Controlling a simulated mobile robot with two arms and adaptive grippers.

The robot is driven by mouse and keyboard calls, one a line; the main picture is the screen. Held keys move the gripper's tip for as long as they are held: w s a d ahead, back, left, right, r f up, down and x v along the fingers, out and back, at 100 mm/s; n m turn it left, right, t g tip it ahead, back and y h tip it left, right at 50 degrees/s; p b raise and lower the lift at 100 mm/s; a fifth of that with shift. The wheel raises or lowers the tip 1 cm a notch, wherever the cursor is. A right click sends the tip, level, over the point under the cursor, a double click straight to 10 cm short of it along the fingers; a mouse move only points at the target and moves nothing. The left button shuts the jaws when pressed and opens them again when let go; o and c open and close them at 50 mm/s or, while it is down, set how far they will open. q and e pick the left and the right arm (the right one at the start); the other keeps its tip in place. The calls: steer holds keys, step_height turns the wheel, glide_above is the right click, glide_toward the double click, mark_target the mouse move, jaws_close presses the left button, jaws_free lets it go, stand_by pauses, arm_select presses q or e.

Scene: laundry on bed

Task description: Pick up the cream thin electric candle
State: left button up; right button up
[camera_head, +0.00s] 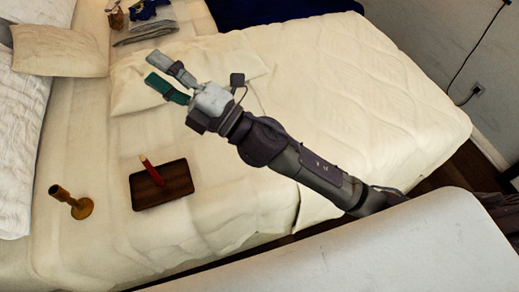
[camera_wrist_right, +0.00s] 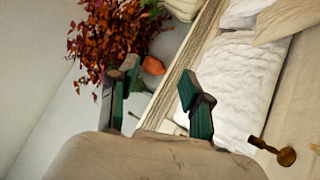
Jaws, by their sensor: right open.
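A thin red candle-like stick (camera_head: 151,171) leans on a dark wooden tray (camera_head: 176,186) on the bed. My left gripper is not in view.
The bed has a cream quilt (camera_head: 345,75) and pillows (camera_head: 60,50) at the left. Folded grey cloth (camera_head: 146,32) and a small brown object (camera_head: 115,16) lie at the back. A red-leaved plant (camera_wrist_right: 112,38) stands beyond the headboard (camera_wrist_right: 178,75).

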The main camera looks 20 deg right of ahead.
steer(key=s+a+f+n+g+y, duration=0.3)
steer(key=s+a+n+g, duration=0.4)
steer(key=n+g, duration=0.8)
steer(key=w+d+f+n+g+h, duration=0.1)
steer(key=d+f+n+h, duration=0.2)
steer(key=f+n+h, duration=0.3)
steer(key=w+d+f+n+g+h, duration=0.1)
steer(key=w+d+f+n+h, duration=0.15)
steer(key=f+n+h, duration=0.4)
steer(key=w+d+f+h, duration=0.1)
steer(key=w+d+h, duration=0.1)
steer(key=d, duration=0.4)
steer(key=w+d+f+m+t+h, duration=0.1)
steer(key=w+d+h, duration=0.1)
steer(key=d, duration=0.5)
steer(key=w+d+f+h, duration=0.1)
steer(key=w+d+h, duration=0.2)
steer(key=d, duration=0.3)
steer(key=shift+d+f+m+h, duration=0.2)
steer(key=shift+d+m+h, duration=0.05)
steer(key=shift+d, duration=0.1)
step_height(320, 180, down, 7)
steer(key=shift+f+p, duration=0.15)
steer(key=shift+p, duration=0.5)
step_height(320, 180, down, 6)
steer(key=p, duration=0.1)
steer(key=shift+s+p, duration=0.25)
steer(key=shift+p, duration=0.05)
steer(key=shift+d, duration=0.1)
steer(key=shift+c, duration=0.2)
